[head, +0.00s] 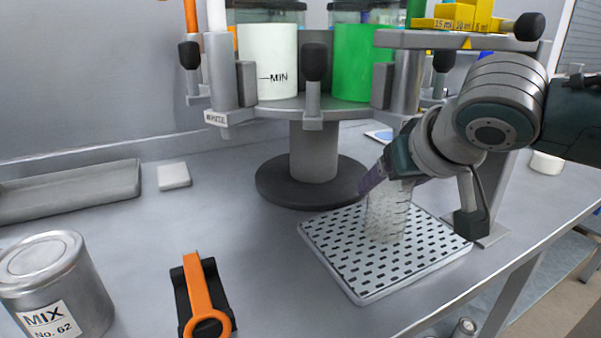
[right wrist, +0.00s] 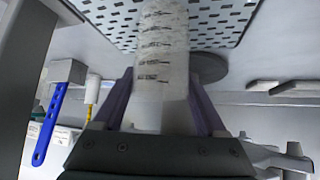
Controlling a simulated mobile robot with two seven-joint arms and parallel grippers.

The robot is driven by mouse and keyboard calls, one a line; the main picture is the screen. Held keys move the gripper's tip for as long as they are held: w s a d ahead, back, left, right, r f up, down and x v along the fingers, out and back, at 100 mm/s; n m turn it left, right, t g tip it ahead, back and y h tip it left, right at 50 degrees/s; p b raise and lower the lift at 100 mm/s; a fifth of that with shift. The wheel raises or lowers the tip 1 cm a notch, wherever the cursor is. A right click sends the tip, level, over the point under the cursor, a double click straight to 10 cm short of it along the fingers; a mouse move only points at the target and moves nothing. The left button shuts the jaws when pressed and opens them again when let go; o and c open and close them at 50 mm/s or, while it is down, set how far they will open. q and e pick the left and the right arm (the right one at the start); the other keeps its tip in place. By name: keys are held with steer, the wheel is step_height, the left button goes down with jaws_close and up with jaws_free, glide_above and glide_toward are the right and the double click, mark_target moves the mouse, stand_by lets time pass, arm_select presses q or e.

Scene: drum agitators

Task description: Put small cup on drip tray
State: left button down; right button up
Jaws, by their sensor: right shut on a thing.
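The small cup (head: 387,218) is clear, with dark measuring marks, and appears upright over the middle of the drip tray (head: 345,268). The tray is a pale square plate with dark slots, lying on the bench. My right gripper (head: 384,186) reaches in from the right and is shut on the cup's upper part. In the right wrist view the cup (right wrist: 160,60) stands between the two purple fingers, with the slotted tray (right wrist: 222,22) behind its far end. I cannot tell whether the cup's base touches the tray. My left gripper is not in view.
A drum stand with a round dark base (head: 300,190) is behind the tray. A white container (head: 268,62) and a green one (head: 358,62) sit on it. A MIX can (head: 55,285) and an orange-handled tool (head: 202,297) are at front left. Bench lies clear between.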

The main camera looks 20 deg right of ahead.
steer(key=shift+f, duration=0.1)
steer(key=o, duration=1.4)
steer(key=shift+s+r, duration=0.15)
steer(key=shift+r, duration=0.2)
steer(key=p+v, duration=0.2)
steer(key=v, duration=0.9)
steer(key=s+a+f+n+g, duration=0.1)
steer(key=s+a+f, duration=0.1)
steer(key=s+f, duration=0.2)
steer(key=s+a+f+n+g+y, duration=0.1)
steer(key=s+a+f+n+g, duration=0.1)
steer(key=s, duration=0.6)
steer(key=s+a+f+n+g+y, duration=0.1)
steer(key=s+a+f+g, duration=0.1)
steer(key=s+a+f, duration=0.2)
steer(key=shift+s+a+f+n, duration=0.1)
steer(key=shift+s+f+n, duration=0.2)
steer(key=shift+s+f, duration=1.25)
